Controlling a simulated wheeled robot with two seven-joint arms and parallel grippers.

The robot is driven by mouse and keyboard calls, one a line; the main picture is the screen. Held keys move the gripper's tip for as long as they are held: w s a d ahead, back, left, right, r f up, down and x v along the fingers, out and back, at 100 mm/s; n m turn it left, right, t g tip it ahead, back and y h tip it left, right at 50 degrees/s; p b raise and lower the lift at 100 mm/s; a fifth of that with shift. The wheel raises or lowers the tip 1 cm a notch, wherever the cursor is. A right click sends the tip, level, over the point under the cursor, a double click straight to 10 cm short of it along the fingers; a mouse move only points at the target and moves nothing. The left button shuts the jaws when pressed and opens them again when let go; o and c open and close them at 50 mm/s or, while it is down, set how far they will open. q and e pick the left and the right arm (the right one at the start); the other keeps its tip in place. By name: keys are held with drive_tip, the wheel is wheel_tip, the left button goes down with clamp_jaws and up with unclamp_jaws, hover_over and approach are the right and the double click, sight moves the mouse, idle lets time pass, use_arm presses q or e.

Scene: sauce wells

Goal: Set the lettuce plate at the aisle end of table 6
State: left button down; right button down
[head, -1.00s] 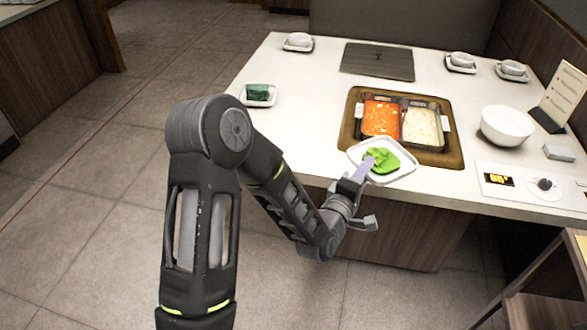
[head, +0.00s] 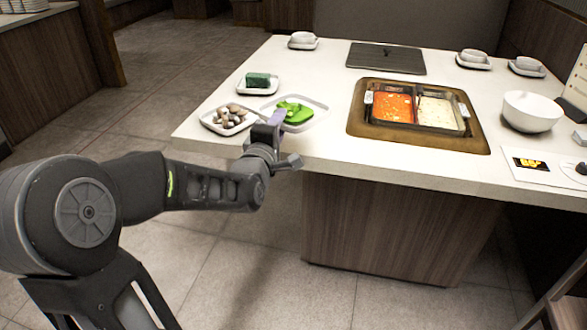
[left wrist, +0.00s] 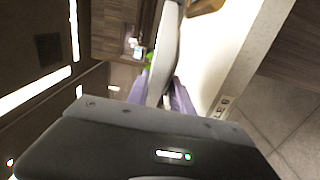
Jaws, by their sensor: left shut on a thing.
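The lettuce plate (head: 318,111) is a white square plate with green leaves (head: 294,112) on it. My left gripper (head: 272,126) is shut on its near left edge, and the plate is over the left part of the white table (head: 330,146). I cannot tell whether the plate touches the tabletop. In the left wrist view the purple fingers (left wrist: 168,98) close on the white plate (left wrist: 167,45), seen edge-on. My right gripper is out of view.
A plate of mushrooms (head: 228,119) lies close to the left of the lettuce plate, and a plate with a dark green block (head: 259,83) lies behind. The sauce pot (head: 420,112) is set in the table to the right. Open floor lies left of the table.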

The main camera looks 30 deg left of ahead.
use_arm(q)
drive_tip(key=shift+r, duration=0.15)
wheel_tip(320, 180, down, 6)
drive_tip(key=b, duration=0.1)
idle(0.4)
drive_tip(key=shift+f, duration=0.2)
drive_tip(key=shift+f+b, duration=0.6)
drive_tip(key=shift+f, duration=1.25)
drive_tip(key=shift+f, duration=0.2)
drive_tip(key=c, duration=1.1)
unclamp_jaws()
